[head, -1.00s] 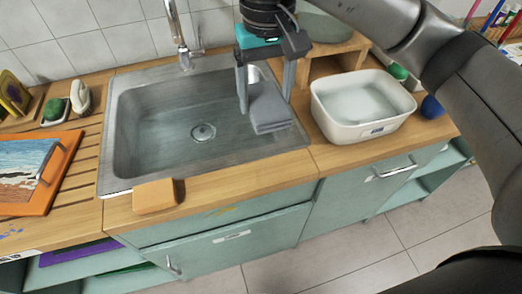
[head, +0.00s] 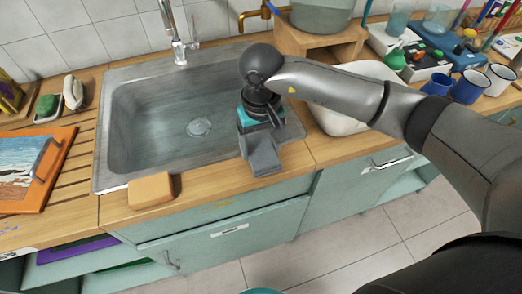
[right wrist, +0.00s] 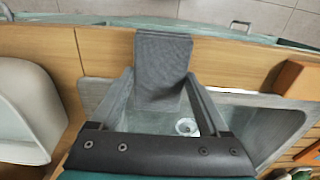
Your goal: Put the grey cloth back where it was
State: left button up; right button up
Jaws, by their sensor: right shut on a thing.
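The grey cloth (head: 264,161) is a small folded piece at the right front corner of the sink (head: 122,178). My right gripper (head: 260,146) is shut on it from above. In the right wrist view the cloth (right wrist: 163,62) sits between the two fingers (right wrist: 160,82) and reaches over the sink rim and the wooden counter towards the front edge. I cannot tell whether the cloth touches the counter. My left gripper is not in view.
A sponge-like tan block (head: 151,190) lies on the counter's front strip, left of the cloth. A white basin (head: 335,122) stands to the right, partly behind my arm. Blue mugs (head: 469,87) stand farther right. The wooden counter (head: 215,187) between block and cloth is clear.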

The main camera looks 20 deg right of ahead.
aim_at(261, 150)
notch_tip(261, 150, down, 2)
jog(key=shift+f, duration=0.15)
jog(key=shift+f+b, duration=0.45)
jog(key=shift+b, duration=0.2)
jog(key=o, duration=1.2)
jog(key=shift+c, duration=0.2)
jog(key=shift+r, duration=0.1)
